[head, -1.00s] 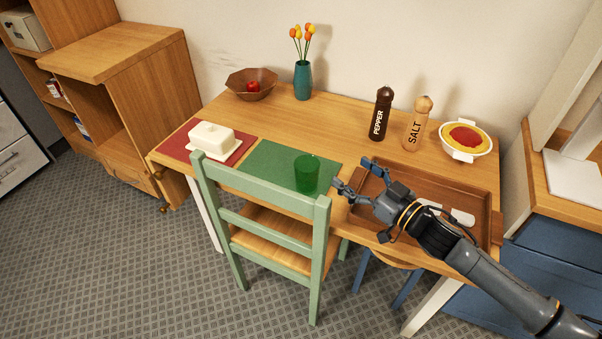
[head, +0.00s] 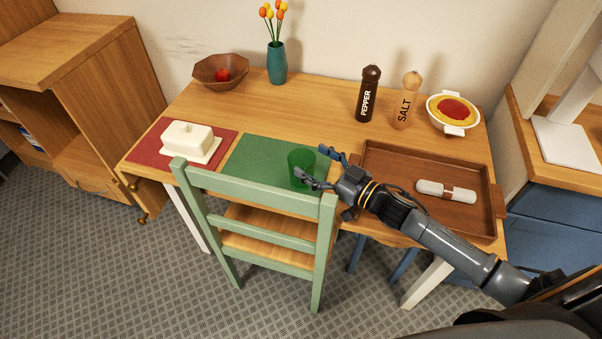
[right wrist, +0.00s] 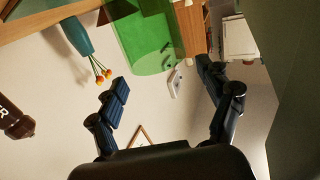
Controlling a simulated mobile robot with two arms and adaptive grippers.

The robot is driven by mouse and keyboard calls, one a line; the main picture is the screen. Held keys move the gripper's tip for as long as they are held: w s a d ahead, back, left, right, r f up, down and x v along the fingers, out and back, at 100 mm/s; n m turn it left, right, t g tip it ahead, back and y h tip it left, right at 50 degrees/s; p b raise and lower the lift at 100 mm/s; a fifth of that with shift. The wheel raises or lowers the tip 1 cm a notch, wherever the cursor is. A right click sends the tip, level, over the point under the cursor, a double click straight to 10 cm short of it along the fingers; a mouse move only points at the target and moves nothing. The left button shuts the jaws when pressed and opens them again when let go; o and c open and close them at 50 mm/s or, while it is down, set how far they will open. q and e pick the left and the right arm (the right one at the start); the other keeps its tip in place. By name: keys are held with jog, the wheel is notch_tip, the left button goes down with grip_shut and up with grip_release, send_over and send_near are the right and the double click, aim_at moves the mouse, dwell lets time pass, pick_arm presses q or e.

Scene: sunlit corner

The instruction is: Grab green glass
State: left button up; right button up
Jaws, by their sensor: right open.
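The green glass (head: 300,163) is see-through and stands upright on the right part of the green placemat (head: 258,158), behind the green chair's backrest. My right gripper (head: 313,164) is open, its fingers pointing left at the glass, with the fingertips at its right side. In the right wrist view the glass (right wrist: 147,36) shows large, ahead of and between the two spread fingers (right wrist: 165,88). Nothing is held. I cannot tell whether a finger touches the glass. My left gripper is not in view.
The green chair (head: 255,195) stands close in front of the glass. A brown tray (head: 385,158) with a white-and-brown item lies under my right arm. A butter dish (head: 190,142) sits left on a red mat. Pepper (head: 368,95) and salt (head: 406,102) mills stand behind.

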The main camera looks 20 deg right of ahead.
aim_at(292, 153)
jog(key=shift+f, duration=0.9)
jog(key=shift+w+a+r, duration=0.3)
jog(key=shift+w, duration=0.15)
jog(key=shift+w+a+f, duration=0.1)
jog(key=shift+w+a, duration=0.15)
jog(key=shift+w, duration=0.2)
jog(key=x, duration=0.5)
jog(key=shift+w+a+p, duration=0.25)
jog(key=shift+p, duration=0.1)
grip_shut()
